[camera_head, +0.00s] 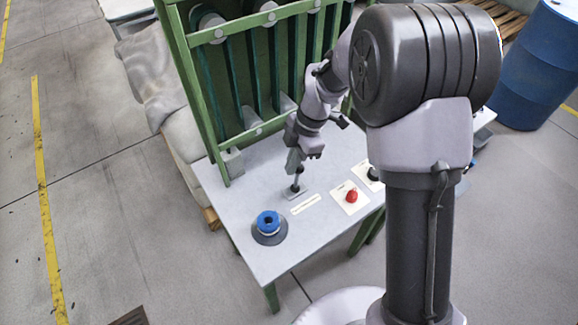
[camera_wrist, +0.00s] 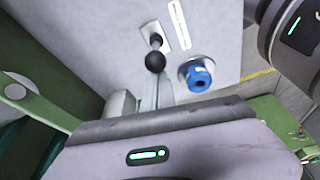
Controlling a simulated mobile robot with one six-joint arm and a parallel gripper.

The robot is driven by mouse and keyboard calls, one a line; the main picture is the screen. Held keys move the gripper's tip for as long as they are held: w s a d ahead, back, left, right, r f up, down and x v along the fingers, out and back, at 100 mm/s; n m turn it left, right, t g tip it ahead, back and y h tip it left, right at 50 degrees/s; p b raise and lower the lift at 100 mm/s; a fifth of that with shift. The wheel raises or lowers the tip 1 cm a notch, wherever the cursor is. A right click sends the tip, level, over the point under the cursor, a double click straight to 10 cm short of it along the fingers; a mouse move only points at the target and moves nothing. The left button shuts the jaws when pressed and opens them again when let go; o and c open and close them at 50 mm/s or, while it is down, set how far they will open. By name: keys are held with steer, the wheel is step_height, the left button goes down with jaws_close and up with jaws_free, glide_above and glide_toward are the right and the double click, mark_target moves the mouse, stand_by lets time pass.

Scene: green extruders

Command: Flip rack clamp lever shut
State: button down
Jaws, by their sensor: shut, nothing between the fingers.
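The clamp lever is a short dark stem with a black ball knob (camera_wrist: 155,61) on a small pale base plate (camera_wrist: 150,35). In the head view its base plate (camera_head: 297,193) lies on the grey table top, and the lever stands up beneath my gripper. My gripper (camera_head: 294,172) points down at the lever from above. In the wrist view the gripper fingers (camera_wrist: 157,90) are closed together with nothing between them. Their tips lie right by the ball knob; I cannot tell whether they touch it.
A blue-topped round knob (camera_head: 268,222) stands left of the lever. A red button (camera_head: 352,196) and a black knob (camera_head: 373,174) sit on white plates to the right. A green rack frame (camera_head: 183,80) rises behind. The table's front strip is clear.

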steer(key=shift+w+d+p, duration=0.3)
steer(key=shift+w+d, duration=0.45)
steer(key=shift+d, duration=0.25)
steer(key=shift+w+d+f, duration=0.2)
steer(key=shift+w+d, duration=0.2)
steer(key=shift+d, duration=0.35)
steer(key=a+r+p, duration=0.2)
steer(key=a+r, duration=0.1)
steer(key=w+d+r+p, duration=0.2)
steer(key=d+r+p, duration=0.1)
steer(key=d+r, duration=0.2)
steer(key=shift+w+d+r, duration=0.15)
steer(key=shift+w+d, duration=0.05)
steer(key=shift+d, duration=0.35)
